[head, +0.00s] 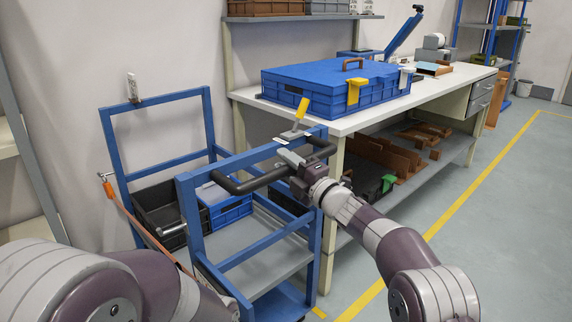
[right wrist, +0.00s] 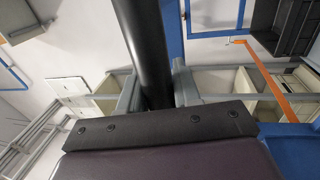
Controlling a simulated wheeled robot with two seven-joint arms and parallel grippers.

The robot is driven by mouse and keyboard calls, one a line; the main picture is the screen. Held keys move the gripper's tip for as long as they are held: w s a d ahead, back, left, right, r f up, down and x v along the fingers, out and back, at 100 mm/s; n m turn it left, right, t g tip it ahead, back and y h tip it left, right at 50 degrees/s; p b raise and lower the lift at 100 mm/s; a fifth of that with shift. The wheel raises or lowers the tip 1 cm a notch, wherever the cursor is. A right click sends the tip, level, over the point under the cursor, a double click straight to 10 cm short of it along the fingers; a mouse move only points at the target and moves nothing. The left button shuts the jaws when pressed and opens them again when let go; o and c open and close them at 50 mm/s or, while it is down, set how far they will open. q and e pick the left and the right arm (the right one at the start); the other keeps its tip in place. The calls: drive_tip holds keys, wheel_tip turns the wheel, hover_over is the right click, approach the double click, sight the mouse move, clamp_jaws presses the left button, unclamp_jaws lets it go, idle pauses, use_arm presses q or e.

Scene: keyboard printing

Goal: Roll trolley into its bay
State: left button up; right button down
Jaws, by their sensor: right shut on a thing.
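The trolley (head: 190,187) has a blue frame and grey shelves and stands at the left, close to the wall and the bench's near end. A dark handle bar (head: 250,184) runs along its near top side. My right gripper (head: 300,165) is shut on this handle. In the right wrist view the black bar (right wrist: 143,45) passes between the two grey fingers (right wrist: 157,92). My left arm shows at the bottom left, but its gripper is out of view. The trolley's wheels are mostly hidden.
A black crate (head: 160,208) and a blue crate (head: 227,208) sit in the trolley. An orange strap (head: 125,205) hangs along its left side. The workbench (head: 349,122) stands close on the right, bearing a large blue crate (head: 290,92). A yellow floor line (head: 443,218) borders clear floor.

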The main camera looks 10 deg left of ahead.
use_arm(q)
drive_tip(key=shift+w+a, duration=0.1)
drive_tip(key=shift+a, duration=0.1)
use_arm(e)
drive_tip(key=shift+a, duration=0.1)
drive_tip(key=shift+r, duration=0.1)
drive_tip(key=c, duration=1.1)
unclamp_jaws()
drive_tip(key=shift+o, duration=1.1)
drive_tip(key=shift+w+a, duration=0.2)
use_arm(q)
drive_tip(key=shift+w+a, duration=0.1)
use_arm(e)
drive_tip(key=shift+d, duration=0.1)
use_arm(q)
drive_tip(key=shift+r+p, duration=0.35)
use_arm(e)
drive_tip(key=v, duration=1.2)
drive_tip(key=shift+s+d+f, duration=0.2)
drive_tip(key=shift+s+f, duration=0.05)
